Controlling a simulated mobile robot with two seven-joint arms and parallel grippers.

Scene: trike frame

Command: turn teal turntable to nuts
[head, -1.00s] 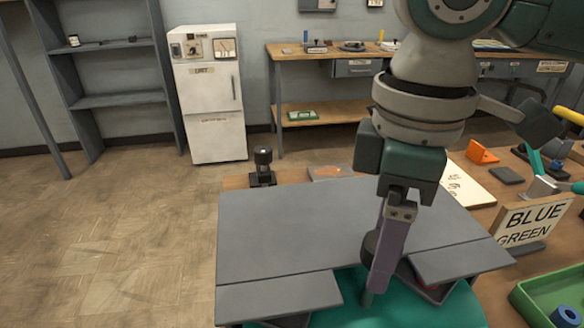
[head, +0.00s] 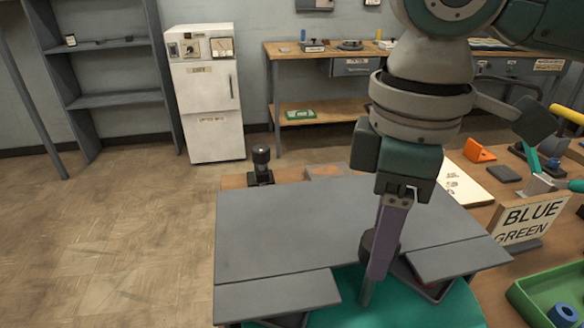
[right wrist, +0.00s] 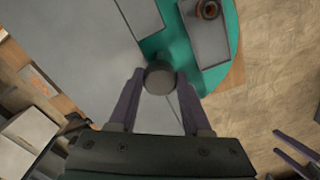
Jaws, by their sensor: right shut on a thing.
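The teal turntable (head: 345,290) shows at the bottom of the head view, largely hidden under grey panels. Its edge also shows in the right wrist view (right wrist: 222,75). A dark grey round knob (right wrist: 159,77) stands by it. My right gripper (head: 368,292) points down there, its two purple fingers shut on the knob's sides. In the right wrist view a grey tray (right wrist: 190,45) on the teal surface holds a brown ring-shaped part (right wrist: 208,10). My left gripper (right wrist: 290,152) appears at the lower right of that view, its fingers apart and empty.
A large grey plate (head: 290,225) covers the turntable's far side, with smaller panels left (head: 280,296) and right (head: 460,260). A BLUE/GREEN sign (head: 530,218) and a green tray (head: 530,285) stand at right. A black post-like device (head: 262,165) stands behind the plate.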

